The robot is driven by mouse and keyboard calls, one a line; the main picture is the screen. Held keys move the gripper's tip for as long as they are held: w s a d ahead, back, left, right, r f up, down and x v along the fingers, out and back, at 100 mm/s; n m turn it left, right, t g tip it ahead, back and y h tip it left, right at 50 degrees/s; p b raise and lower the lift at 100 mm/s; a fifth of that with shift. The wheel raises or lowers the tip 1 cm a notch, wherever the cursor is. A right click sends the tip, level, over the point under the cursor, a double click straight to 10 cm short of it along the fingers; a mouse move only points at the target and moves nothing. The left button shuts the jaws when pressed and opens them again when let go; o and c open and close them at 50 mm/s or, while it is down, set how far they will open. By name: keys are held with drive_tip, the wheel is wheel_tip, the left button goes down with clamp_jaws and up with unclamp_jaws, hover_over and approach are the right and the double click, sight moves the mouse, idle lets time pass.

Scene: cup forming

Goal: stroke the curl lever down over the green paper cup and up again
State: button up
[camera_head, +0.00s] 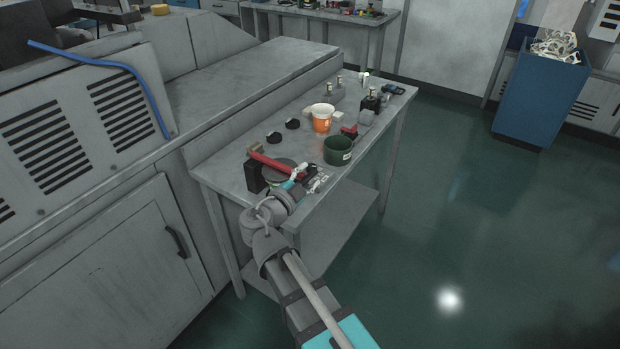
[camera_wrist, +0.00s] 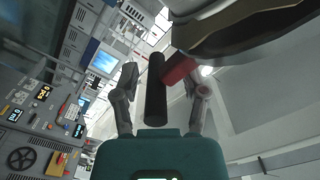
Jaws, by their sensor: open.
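The curl lever (camera_head: 278,163) is a red bar that reaches over a round grey plate from a black block. Its red bar (camera_wrist: 178,68) and black handle (camera_wrist: 156,90) also show in the wrist view. My gripper (camera_head: 308,180) is at the handle end of the lever, at the table's near edge. In the wrist view my gripper (camera_wrist: 161,78) is open, with the black handle between its spread fingers and gaps on both sides.
An orange cup (camera_head: 322,122) with a white rim stands behind the green one. Black discs (camera_head: 292,124) and small tools share the grey table (camera_head: 235,158). A large grey cabinet (camera_head: 90,240) borders the left. Green floor is clear at the right, before a blue bin (camera_head: 535,100).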

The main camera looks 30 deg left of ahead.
drive_tip(key=shift+s, duration=0.2)
drive_tip(key=s, duration=1.1)
drive_tip(key=shift+s, duration=0.35)
drive_tip(key=shift+w+d, duration=0.1)
idle(0.4)
drive_tip(key=w+d+f+n+g+h, duration=0.1)
drive_tip(key=w+d+f+g+h, duration=0.3)
drive_tip(key=w+d, duration=0.6)
drive_tip(key=w+d+f+n+g+h, duration=0.2)
drive_tip(key=w+d+f+g, duration=0.4)
drive_tip(key=d, duration=0.7)
drive_tip(key=w+d+f+n+g, duration=0.25)
drive_tip(key=d+f+g, duration=0.2)
drive_tip(key=d, duration=0.95)
drive_tip(key=s+d+f+n+g+y, duration=0.1)
drive_tip(key=d+f+n+g+y, duration=0.15)
drive_tip(key=d, duration=0.55)
drive_tip(key=s+d+f+n+g+y, duration=0.15)
drive_tip(key=d+y, duration=0.25)
drive_tip(key=d, duration=0.4)
wheel_tip(320, 180, up, 13)
drive_tip(key=p, duration=1.3)
drive_tip(key=shift+w, duration=0.45)
